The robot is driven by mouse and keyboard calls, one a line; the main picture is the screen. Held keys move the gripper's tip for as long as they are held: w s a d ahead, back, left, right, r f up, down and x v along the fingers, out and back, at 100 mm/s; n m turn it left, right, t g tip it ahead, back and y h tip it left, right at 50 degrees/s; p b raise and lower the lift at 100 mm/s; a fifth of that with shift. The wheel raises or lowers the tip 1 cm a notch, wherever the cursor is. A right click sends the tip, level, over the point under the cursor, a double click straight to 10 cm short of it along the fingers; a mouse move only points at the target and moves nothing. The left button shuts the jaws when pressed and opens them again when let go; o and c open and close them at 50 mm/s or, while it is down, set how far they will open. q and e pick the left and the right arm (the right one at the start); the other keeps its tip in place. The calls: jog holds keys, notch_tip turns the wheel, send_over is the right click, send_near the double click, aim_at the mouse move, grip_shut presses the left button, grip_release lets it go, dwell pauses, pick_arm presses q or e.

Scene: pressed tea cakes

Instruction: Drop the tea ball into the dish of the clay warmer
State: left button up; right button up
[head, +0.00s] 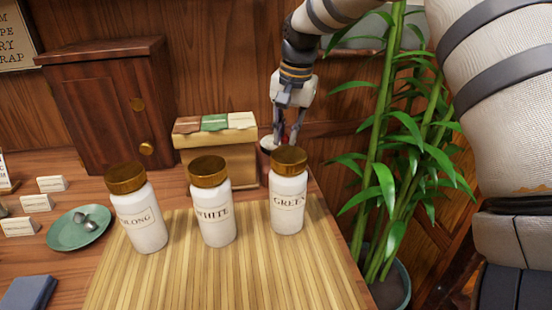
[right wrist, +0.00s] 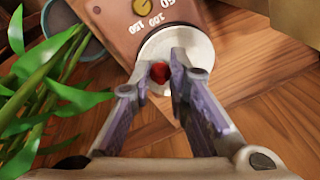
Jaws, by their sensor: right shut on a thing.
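My right gripper (head: 285,138) points down behind the GREEN jar, at the table's far right corner. In the right wrist view (right wrist: 162,68) its fingertips are shut on a small dark red rounded thing, which I take as the tea ball (right wrist: 160,75). The ball shows over the white round dish (right wrist: 202,50) of the brown clay warmer (right wrist: 122,22), which has a gold knob and printed numbers. I cannot tell whether the ball touches the dish. In the head view the warmer is mostly hidden by the jar and box. My left gripper is not in view.
White jars labelled OOLONG (head: 148,228), WHITE (head: 217,222) and GREEN (head: 288,203) stand on a bamboo mat (head: 210,280). A box (head: 218,150) stands beside the warmer. A leafy plant (head: 385,180) rises right of the table. A green plate (head: 65,240) holds grey lumps.

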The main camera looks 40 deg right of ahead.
jog(key=o, duration=0.8)
jog(key=shift+r, duration=0.1)
jog(key=r, duration=0.4)
jog(key=s+r, duration=0.1)
jog(key=r, duration=0.3)
jog(key=s+r, duration=0.1)
jog(key=r, duration=0.2)
jog(key=shift+a+r, duration=0.1)
jog(key=shift+r, duration=0.3)
